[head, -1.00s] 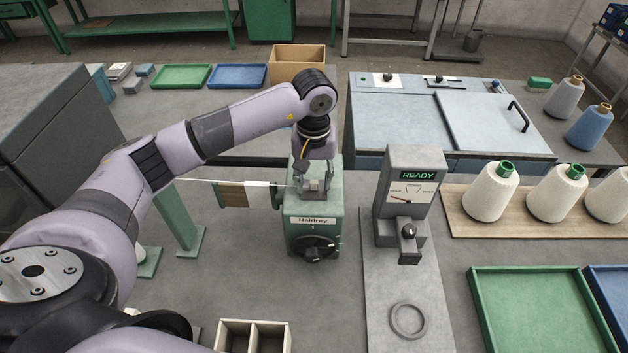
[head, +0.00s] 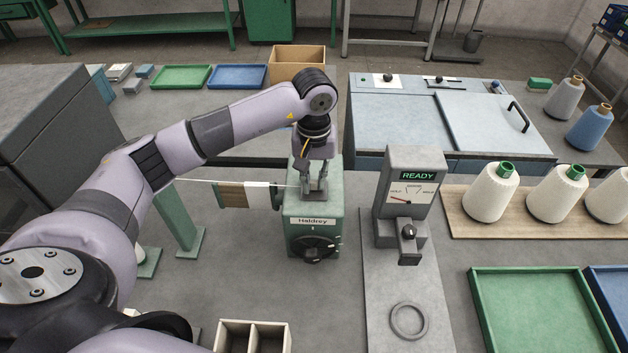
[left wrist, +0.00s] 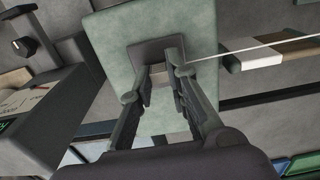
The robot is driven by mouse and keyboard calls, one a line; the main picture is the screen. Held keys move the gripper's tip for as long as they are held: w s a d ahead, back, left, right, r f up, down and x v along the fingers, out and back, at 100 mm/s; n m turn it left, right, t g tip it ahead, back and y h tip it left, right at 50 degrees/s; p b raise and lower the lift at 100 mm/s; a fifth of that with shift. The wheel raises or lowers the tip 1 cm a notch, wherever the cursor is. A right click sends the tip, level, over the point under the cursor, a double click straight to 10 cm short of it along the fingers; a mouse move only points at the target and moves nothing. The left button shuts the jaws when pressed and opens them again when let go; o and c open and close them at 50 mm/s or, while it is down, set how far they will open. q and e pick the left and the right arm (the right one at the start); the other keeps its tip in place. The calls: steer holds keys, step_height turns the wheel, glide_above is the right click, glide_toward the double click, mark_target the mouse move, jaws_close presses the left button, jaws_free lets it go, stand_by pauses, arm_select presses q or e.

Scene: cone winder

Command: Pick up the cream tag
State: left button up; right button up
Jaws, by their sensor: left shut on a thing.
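I cannot make out the cream tag in either view. My left gripper (head: 314,188) points down onto the top of the green machine (head: 315,222) marked Haldrey. In the left wrist view, the gripper (left wrist: 158,76) has its two fingers around a small grey part (left wrist: 156,52) on the machine's pale green top (left wrist: 118,45). It is shut on that part, which the fingers partly hide. A white thread (head: 210,182) runs in from the left to the gripper area. My right gripper is not in view.
A grey gauge stand (head: 410,185) reading READY stands right of the machine. A wooden bar with a white wrap (head: 257,192) lies to its left. A divided cream box (head: 253,325) is in front. Cream cones (head: 490,195) and a green tray (head: 535,310) are at right.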

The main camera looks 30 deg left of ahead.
arm_select(q)
step_height(320, 180, up, 10)
steer(key=b, duration=0.3)
step_height(320, 180, up, 9)
glide_above(314, 181)
steer(key=shift+d+r+p, duration=0.1)
steer(key=shift+r+p, duration=0.25)
steer(key=shift+r, duration=0.25)
steer(key=shift+r+p, duration=1.35)
steer(key=shift+c, duration=0.2)
